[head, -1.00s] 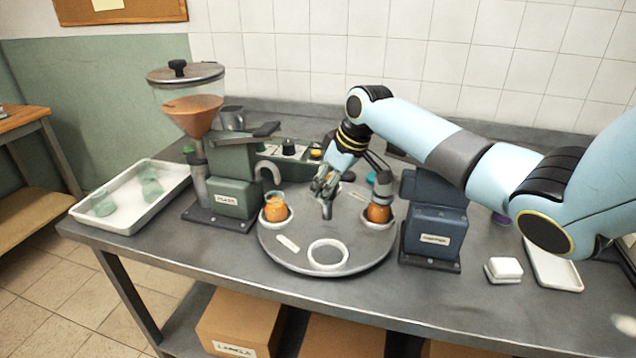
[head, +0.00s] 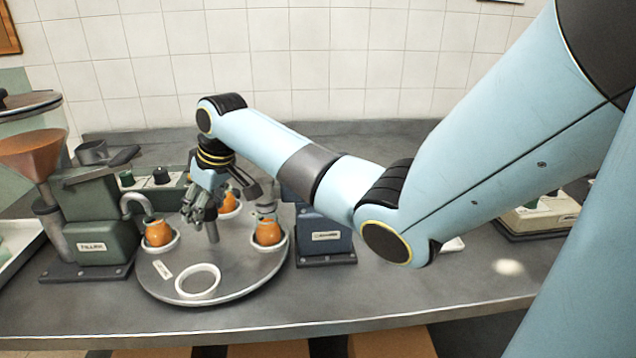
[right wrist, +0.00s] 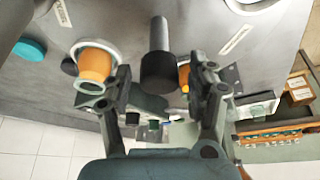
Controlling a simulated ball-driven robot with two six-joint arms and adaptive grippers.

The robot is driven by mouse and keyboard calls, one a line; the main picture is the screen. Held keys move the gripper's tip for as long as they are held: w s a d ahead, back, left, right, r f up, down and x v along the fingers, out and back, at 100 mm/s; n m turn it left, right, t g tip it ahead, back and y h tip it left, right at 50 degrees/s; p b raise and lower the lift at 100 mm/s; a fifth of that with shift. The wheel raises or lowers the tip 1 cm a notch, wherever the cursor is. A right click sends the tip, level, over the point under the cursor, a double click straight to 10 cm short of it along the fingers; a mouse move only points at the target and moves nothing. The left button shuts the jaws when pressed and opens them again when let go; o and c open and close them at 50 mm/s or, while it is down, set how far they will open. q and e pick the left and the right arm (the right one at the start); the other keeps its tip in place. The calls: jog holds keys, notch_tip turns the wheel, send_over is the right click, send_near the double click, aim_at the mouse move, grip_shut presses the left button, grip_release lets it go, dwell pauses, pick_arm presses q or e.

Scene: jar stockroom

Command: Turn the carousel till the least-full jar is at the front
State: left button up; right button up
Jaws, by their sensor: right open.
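The round grey carousel (head: 236,284) has a central post (head: 212,232), an empty white ring (head: 198,281) at the front and jars with orange contents. One jar (head: 158,233) sits at the left, one (head: 267,233) at the right and one (head: 229,203) at the back, partly hidden by my arm. I cannot tell which is least full. My right gripper (head: 198,210) is open above the carousel, beside the post. In the right wrist view the post (right wrist: 158,65) shows between its fingers (right wrist: 162,88), and a jar (right wrist: 95,66) lies beside the left finger. My left gripper is out of view.
A green filler machine (head: 90,215) stands at the carousel's left, its spout near the left jar. A blue machine (head: 325,235) stands close on the right. The grey counter (head: 420,290) is clear at the front right.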

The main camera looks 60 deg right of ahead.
jog(key=a+v, duration=0.1)
jog(key=v, duration=1)
send_over(249, 283)
jog(key=shift+g+h, duration=0.3)
notch_tip(249, 283, down, 12)
jog(key=shift+f, duration=0.15)
jog(key=s+a+f, duration=0.2)
jog(key=s+f, duration=0.1)
jog(key=s, duration=0.4)
jog(key=s+a+f+b, duration=0.1)
jog(key=s+f, duration=0.3)
jog(key=s, duration=0.4)
jog(key=shift+a+m+h, duration=0.35)
jog(key=shift+m+h, duration=0.05)
